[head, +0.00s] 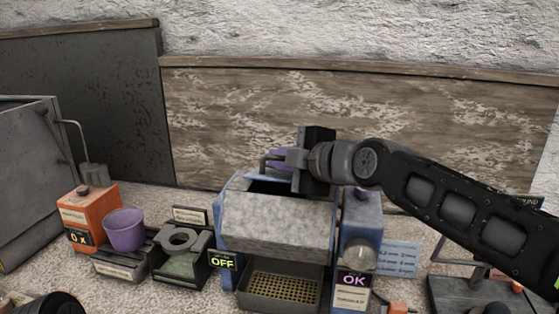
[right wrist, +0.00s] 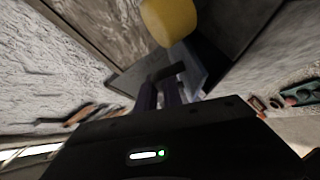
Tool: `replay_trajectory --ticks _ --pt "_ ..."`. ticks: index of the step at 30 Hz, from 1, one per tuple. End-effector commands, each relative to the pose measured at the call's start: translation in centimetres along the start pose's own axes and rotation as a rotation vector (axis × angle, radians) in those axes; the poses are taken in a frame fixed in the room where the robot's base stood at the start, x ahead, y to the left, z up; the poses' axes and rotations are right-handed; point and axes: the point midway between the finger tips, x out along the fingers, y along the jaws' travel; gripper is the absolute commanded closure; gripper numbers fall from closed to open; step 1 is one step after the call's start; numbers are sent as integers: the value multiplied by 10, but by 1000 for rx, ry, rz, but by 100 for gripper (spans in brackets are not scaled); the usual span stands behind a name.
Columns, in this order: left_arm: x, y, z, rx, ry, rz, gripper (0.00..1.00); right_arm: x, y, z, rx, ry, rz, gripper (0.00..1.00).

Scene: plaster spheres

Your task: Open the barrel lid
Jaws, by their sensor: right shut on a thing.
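The barrel machine has blue side walls (head: 228,215) and a mottled grey barrel (head: 275,222), with a dark gap along its top. My right gripper (head: 279,160), with purple fingers, is above the barrel's top rear. It is shut on a thin dark bar, which looks like the barrel lid's handle (head: 264,162). In the right wrist view the fingers (right wrist: 160,95) close around this dark bar (right wrist: 166,71). The lid itself is largely hidden by the gripper, so I cannot tell how far it stands open. My left gripper is not in view.
A perforated tray (head: 280,290) sits below the barrel. Left are a purple cup (head: 124,229) and an orange box (head: 88,215). A wooden board (head: 400,125) stands behind.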

Motion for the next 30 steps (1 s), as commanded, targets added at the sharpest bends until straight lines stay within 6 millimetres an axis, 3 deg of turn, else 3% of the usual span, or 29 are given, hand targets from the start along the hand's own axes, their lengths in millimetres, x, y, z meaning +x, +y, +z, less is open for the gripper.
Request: replay_trajectory --ticks 4,13,30 --pt "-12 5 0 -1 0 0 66 2 14 4 84 -9 -81 100" --pt "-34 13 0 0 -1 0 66 7 23 8 213 -9 -209 100" --pt "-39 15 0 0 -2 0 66 9 23 9 252 -8 -249 100"
